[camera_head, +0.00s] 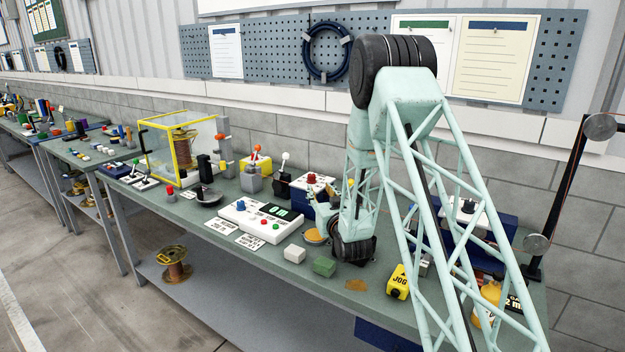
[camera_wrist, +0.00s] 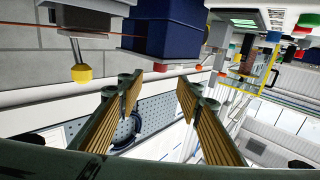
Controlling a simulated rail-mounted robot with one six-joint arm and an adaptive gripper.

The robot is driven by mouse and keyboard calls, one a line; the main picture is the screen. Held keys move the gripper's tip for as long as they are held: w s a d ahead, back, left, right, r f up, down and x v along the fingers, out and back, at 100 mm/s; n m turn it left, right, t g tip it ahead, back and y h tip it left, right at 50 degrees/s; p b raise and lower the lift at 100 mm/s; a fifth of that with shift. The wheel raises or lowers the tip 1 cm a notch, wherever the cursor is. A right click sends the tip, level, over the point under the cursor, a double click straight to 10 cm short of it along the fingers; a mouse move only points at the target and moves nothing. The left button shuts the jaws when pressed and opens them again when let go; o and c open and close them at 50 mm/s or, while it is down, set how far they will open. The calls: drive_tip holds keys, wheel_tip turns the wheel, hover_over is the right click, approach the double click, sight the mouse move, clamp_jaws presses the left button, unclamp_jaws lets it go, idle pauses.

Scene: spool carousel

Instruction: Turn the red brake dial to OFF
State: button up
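A red dial (camera_head: 312,178) sits on the white top of a dark blue box (camera_head: 324,187) in the middle of the bench in the head view. My arm comes down just right of this box and partly hides it. My gripper is in the wrist view (camera_wrist: 158,95), its two gold-padded fingers apart with nothing between them. In that tilted, upside-down view a dark blue box (camera_wrist: 178,28) lies beyond the fingertips. I cannot tell whether it is the red dial's box. The dial's pointer and any OFF mark are too small to read.
A white panel with coloured buttons (camera_head: 262,218) lies left of my arm. White (camera_head: 294,254) and green (camera_head: 325,266) blocks and a yellow JOG box (camera_head: 398,281) stand near the front edge. Levers (camera_head: 284,175) and a yellow-framed case (camera_head: 180,147) stand further left.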

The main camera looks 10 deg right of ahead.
sight(313, 177)
drive_tip(key=w, duration=1.1)
drive_tip(key=shift+w+a, duration=0.15)
drive_tip(key=shift+a, duration=0.25)
drive_tip(key=shift+b, duration=0.3)
drive_tip(key=c, duration=0.9)
